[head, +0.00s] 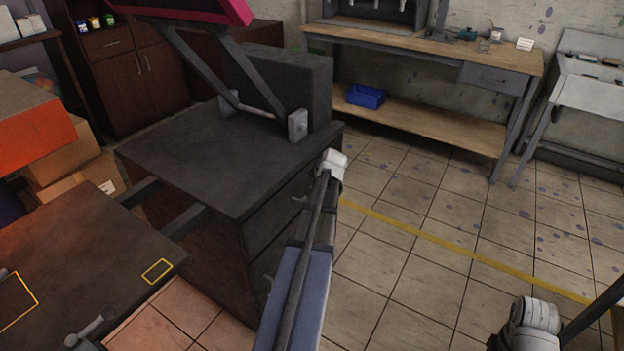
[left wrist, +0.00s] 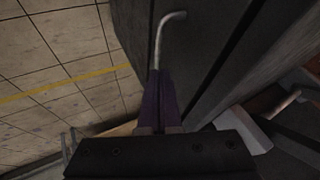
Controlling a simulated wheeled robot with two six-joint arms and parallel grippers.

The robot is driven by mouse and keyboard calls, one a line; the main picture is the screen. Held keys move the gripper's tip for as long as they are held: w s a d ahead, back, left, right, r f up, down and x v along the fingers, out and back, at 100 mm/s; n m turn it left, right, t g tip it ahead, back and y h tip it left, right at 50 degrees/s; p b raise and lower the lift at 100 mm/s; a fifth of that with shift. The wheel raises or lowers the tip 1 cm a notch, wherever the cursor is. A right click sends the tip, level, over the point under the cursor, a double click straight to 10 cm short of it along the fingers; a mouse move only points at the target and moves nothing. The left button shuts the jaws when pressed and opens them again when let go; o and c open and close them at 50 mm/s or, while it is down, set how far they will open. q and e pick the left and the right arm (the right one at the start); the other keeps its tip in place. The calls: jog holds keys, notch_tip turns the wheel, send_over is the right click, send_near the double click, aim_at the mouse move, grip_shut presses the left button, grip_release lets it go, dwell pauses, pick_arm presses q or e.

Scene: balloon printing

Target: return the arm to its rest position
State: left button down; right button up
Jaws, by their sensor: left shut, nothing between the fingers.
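My left arm (head: 300,285) rises from the bottom centre of the head view, in front of the dark cabinet's right side. Its gripper cannot be made out there. In the left wrist view my left gripper (left wrist: 157,88) is shut and empty, with its dark fingers together. A bent metal handle (left wrist: 162,38) shows just beyond the fingertips; whether they touch it I cannot tell. Of my right arm (head: 533,322), only a white joint and dark link show at the bottom right of the head view; its gripper is out of view.
The dark cabinet (head: 225,165) stands close to my left arm; its side (left wrist: 205,60) fills much of the left wrist view. A dark table (head: 75,265) is at lower left. A workbench (head: 420,50) with a blue bin (head: 365,96) stands behind. The tiled floor (head: 420,270) at right is clear.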

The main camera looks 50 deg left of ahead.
pick_arm(q)
jog(key=p+v, duration=0.4)
jog(key=v, duration=0.2)
jog(key=shift+d+r, duration=0.2)
jog(key=shift+d, duration=0.05)
